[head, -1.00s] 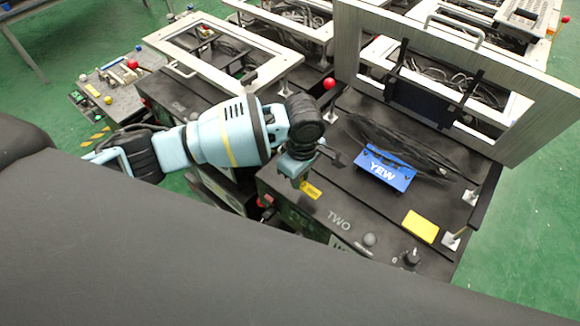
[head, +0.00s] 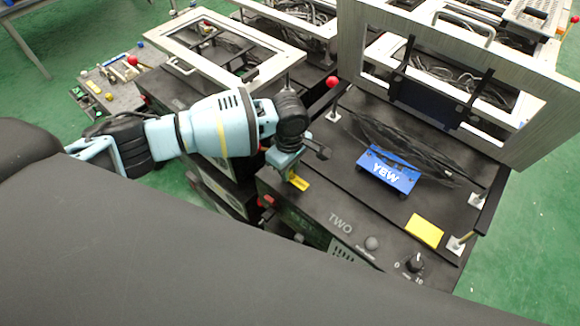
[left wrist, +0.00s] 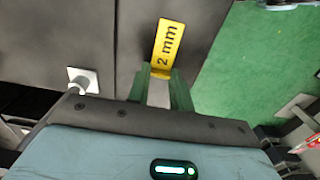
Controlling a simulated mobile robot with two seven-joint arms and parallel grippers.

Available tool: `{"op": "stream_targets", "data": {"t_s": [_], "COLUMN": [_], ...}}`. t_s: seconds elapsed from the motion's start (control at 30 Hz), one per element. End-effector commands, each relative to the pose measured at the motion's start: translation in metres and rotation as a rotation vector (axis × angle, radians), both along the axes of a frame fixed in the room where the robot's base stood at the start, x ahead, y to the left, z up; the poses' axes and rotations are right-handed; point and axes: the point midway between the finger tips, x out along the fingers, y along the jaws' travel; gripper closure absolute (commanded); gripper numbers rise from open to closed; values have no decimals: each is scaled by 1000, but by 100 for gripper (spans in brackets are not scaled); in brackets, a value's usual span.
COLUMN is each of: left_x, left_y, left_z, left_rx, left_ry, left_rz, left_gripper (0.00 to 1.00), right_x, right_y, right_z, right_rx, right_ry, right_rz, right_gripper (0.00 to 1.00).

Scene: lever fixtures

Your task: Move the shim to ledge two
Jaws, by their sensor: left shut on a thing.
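The shim is a small yellow strip marked "2 mm" (left wrist: 167,45) in the left wrist view. My left gripper (left wrist: 160,76) is shut on its near end, and the strip sticks out past the fingertips over a dark surface. In the head view the shim (head: 299,183) shows just under my left gripper (head: 290,172), at the left edge of the black unit marked TWO (head: 320,205). I cannot tell whether the shim touches the unit. My right gripper is in neither view.
A blue block with white lettering (head: 388,171) and a plain yellow pad (head: 424,231) sit on the unit's top. Dark cables (head: 385,140) lie behind the block. A grey upright frame (head: 515,120) stands at the back. A knob (head: 414,262) is at the front right.

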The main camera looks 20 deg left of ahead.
Motion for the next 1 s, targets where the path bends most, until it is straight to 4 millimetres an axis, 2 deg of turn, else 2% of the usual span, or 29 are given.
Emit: {"op": "stream_targets", "data": {"t_s": [0.3, 0.33, 0.5, 0.83, 1.0], "left_x": [0, 0, 0, 1, 1], "left_y": [0, 0, 0, 0, 0], "left_z": [-2, -2, -2, 1, 24], "left_rx": [1, 0, 1, 0, -1], "left_ry": [-1, -2, -1, -2, -6], "left_rz": [0, 0, 0, 0, 0], "left_gripper": [99, 76, 57, 57, 57], "right_x": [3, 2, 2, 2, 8], "right_y": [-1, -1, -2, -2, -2], "right_z": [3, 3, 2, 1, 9], "right_rx": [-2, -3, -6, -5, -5], "right_ry": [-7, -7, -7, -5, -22], "right_rz": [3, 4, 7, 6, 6], "right_gripper": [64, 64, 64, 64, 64]}}
